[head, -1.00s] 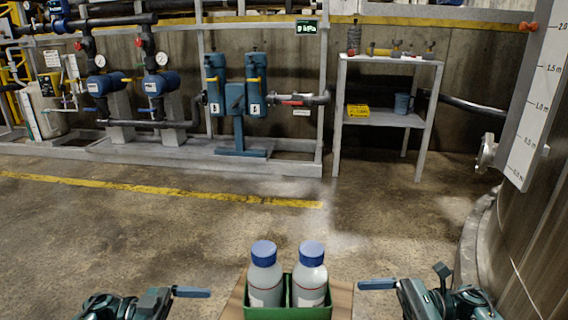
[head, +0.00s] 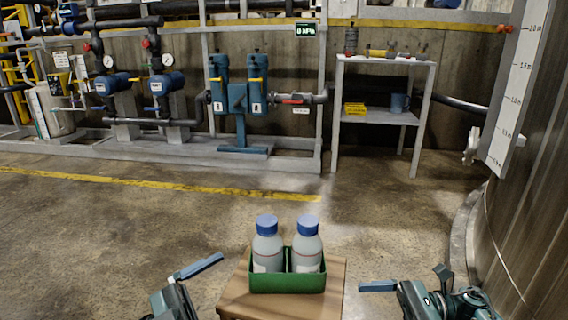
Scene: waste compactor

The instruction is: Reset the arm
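My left gripper (head: 203,265) is in the lower left of the head view, left of the green crate, with its blue finger slanting up to the right. My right gripper (head: 376,286) is in the lower right, its blue finger pointing left, level, right of the crate. Both stand apart from the crate and nothing shows held in either. The finger gaps cannot be made out from this angle. The green crate (head: 287,284) holds two upright grey bottles with blue caps, the left one (head: 268,250) and the right one (head: 306,250).
The crate sits on a small wooden top (head: 335,290). A large metal tank (head: 530,220) is close on the right. A grey shelf table (head: 385,118) and blue pump equipment (head: 238,98) stand at the back. The floor between is open, with a yellow line (head: 150,183).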

